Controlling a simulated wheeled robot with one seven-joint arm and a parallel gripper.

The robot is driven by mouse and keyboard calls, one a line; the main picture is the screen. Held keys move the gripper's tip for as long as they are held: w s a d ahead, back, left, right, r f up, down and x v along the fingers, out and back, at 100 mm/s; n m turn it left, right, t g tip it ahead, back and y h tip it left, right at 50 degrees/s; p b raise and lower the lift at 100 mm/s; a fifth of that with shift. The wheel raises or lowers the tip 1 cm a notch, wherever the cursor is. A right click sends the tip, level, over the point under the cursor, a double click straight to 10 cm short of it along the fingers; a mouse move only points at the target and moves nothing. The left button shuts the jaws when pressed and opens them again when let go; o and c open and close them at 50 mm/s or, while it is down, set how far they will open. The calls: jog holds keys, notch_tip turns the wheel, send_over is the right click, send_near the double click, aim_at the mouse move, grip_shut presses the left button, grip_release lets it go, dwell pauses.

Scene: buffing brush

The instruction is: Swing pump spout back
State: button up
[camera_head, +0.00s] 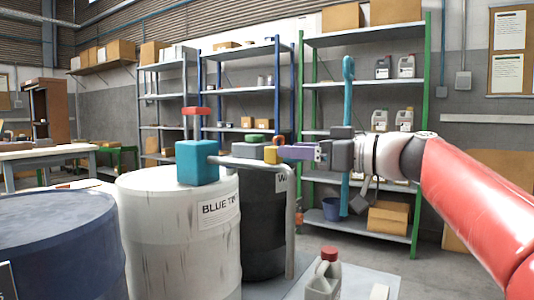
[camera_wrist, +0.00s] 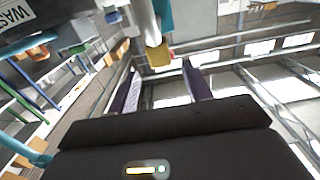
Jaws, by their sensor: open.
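The pump has a teal block body (camera_head: 197,162) with a red-topped stem (camera_head: 196,111), standing on a white drum (camera_head: 175,240) labelled "BLUE T…". Its grey spout (camera_head: 235,161) reaches right from the block, towards the black drum, and a yellow piece (camera_head: 271,155) sits near its outer end. In the wrist view the yellow piece (camera_wrist: 158,56) shows just beyond and between the fingertips, on a pale pipe. My gripper (camera_head: 285,152) is open, its purple fingers pointing left at the yellow piece. Whether they touch it is unclear. Nothing is held.
A black drum (camera_head: 263,235) labelled "WA…" stands behind the white one. A grey bent pipe (camera_head: 290,225) drops in front of it. A blue drum (camera_head: 60,245) fills the lower left. A jug (camera_head: 325,275) with a red cap stands lower right. Green-framed shelves (camera_head: 360,187) stand behind my arm.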

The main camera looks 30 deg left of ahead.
jog(key=shift+a+r, duration=0.15)
jog(key=shift+a, duration=0.35)
jog(key=a, duration=0.2)
jog(key=a+p, duration=0.1)
jog(key=a, duration=0.1)
jog(key=a+p, duration=0.1)
jog(key=a, duration=0.1)
jog(key=shift+w+a, duration=0.25)
jog(key=shift+a, duration=0.05)
grip_shut()
